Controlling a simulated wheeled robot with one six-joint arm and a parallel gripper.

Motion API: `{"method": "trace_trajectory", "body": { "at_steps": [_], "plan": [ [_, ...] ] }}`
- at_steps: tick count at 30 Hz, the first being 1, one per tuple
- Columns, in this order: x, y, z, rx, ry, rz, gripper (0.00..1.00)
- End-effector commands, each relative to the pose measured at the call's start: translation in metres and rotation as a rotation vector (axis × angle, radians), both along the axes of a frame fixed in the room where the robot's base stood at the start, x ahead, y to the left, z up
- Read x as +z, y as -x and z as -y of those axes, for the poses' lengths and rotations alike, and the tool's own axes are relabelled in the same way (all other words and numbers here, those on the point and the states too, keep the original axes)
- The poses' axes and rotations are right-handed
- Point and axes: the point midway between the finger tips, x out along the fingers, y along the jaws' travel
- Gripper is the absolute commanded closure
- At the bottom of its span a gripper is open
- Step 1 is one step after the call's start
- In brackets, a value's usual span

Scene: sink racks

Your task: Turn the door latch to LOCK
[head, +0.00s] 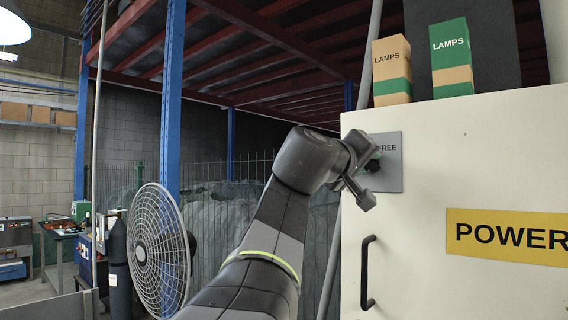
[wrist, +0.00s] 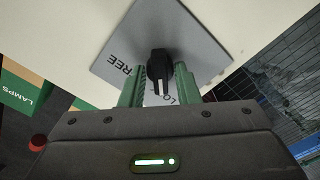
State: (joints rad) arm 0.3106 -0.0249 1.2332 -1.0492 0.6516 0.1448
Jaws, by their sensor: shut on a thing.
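The door latch is a small black knob (wrist: 159,66) on a grey plate (wrist: 195,45), on the front of a cream cabinet. The plate also shows in the head view (head: 392,178), near the cabinet's upper left corner, with "FREE" readable. In the wrist view "FREE" is left of the knob, and part of "LOCK" shows lower right, mostly hidden by a finger. My gripper (wrist: 159,86) has its green fingers on both sides of the knob and is shut on it. In the head view my gripper (head: 373,166) covers most of the knob, so its exact angle is hard to tell.
The cream cabinet (head: 440,250) has a black bar handle (head: 367,272) below the plate and a yellow "POWER" sign (head: 510,235) to the right. Two "LAMPS" boxes (head: 391,70) (head: 452,58) stand on its top. A large fan (head: 158,250) stands at left.

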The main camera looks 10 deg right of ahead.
Motion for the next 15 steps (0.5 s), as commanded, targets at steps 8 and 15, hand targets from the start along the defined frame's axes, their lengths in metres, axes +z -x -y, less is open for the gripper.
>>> {"method": "trace_trajectory", "body": {
  "at_steps": [8, 15],
  "plan": [
    [0.0017, 0.0002, -0.0005, 0.001, 0.004, 0.002, 0.94],
    [0.0011, 0.0001, -0.0004, 0.001, 0.002, 0.001, 0.49]
  ]
}}
